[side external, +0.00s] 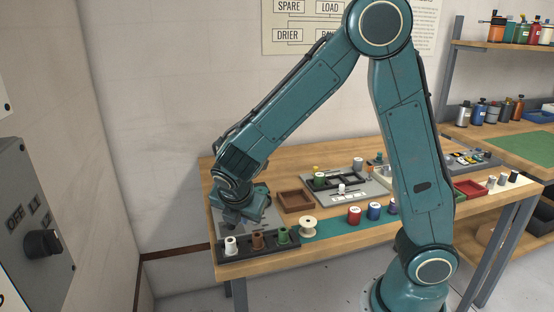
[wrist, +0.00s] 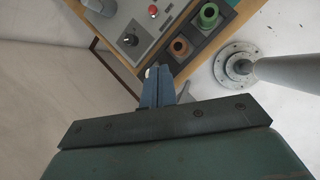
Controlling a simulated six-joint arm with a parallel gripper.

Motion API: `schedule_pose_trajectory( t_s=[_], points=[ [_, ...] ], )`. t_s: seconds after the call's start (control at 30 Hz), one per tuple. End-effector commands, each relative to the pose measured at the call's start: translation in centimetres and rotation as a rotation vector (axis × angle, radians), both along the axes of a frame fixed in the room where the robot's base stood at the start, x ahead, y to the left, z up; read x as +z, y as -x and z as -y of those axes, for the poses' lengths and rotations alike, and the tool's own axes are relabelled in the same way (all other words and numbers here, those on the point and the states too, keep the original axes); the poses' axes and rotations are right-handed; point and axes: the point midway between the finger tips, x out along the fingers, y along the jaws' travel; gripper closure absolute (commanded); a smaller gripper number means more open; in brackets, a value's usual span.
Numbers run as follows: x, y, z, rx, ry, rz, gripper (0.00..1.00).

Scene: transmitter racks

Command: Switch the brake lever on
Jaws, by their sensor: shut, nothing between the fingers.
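I cannot pick out the brake lever for sure. In the side view my gripper (side external: 233,222) is low over the bench's left end, just behind the black rack, and hides much of the panel there.
A black rack (side external: 262,254) with white, brown and green coils lies along the front edge. A pale spool (side external: 308,226) and a brown tray (side external: 295,201) are to its right. A grey wall box with a black switch (side external: 43,243) marked OFF stands at far left.

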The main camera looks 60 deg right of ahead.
Motion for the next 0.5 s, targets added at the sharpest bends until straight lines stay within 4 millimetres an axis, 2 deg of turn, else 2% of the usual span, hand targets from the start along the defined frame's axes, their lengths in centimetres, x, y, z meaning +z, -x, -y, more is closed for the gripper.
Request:
schedule_pose_trajectory(
  t_s=[0.27,0.5],
  points=[
    [-0.5,-0.1,0.3,-0.002,0.001,-0.001,1.0],
    [-2.4,-0.6,1.3,-0.004,0.0,-0.004,1.0]
  ],
)
